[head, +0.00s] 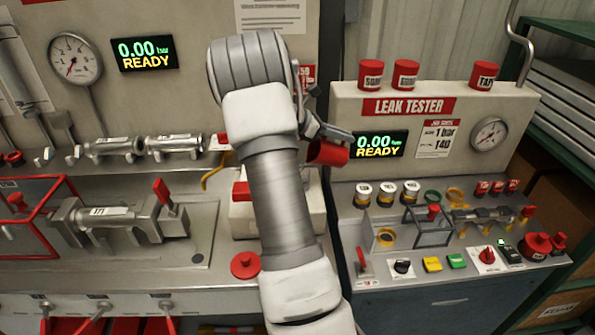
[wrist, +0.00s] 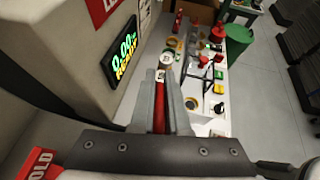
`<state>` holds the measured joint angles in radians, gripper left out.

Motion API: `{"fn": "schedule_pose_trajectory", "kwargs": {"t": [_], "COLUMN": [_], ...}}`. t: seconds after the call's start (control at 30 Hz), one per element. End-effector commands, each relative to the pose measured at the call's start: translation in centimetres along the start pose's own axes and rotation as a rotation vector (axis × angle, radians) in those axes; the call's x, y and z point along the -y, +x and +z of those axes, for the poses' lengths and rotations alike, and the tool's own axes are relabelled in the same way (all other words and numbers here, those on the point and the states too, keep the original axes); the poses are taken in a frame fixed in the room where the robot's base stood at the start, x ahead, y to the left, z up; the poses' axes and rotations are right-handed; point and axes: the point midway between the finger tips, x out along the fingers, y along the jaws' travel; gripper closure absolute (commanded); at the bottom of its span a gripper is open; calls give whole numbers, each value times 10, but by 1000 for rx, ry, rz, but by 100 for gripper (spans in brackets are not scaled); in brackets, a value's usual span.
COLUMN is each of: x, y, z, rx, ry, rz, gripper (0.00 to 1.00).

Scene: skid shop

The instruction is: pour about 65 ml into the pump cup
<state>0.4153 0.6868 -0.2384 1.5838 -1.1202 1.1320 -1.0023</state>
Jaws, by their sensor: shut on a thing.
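My gripper (head: 328,134) is in front of the leak tester's left side, at about the height of its display. It is shut on a red can-like vessel (head: 328,153), which looks tilted. In the wrist view a narrow red strip of the vessel (wrist: 159,108) shows between the fingers (wrist: 166,106); the rest is hidden. I cannot see any liquid. I cannot tell for sure which thing is the pump cup.
The leak tester (head: 352,103) stands close behind my gripper, with red cups (head: 405,74) on top. Its bench holds white-topped pots (head: 388,190), a dark frame (head: 432,232) and several knobs. A grey metal fixture (head: 120,215) lies left of my arm.

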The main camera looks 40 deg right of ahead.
Motion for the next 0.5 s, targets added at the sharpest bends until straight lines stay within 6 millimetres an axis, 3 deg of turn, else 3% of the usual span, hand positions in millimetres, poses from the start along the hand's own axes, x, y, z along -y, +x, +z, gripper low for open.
{"fn": "schedule_pose_trajectory", "kwargs": {"t": [0.5], "x": [0], "y": [-4], "z": [0], "rx": [26], "ry": [0], "rz": [2], "gripper": [100]}}
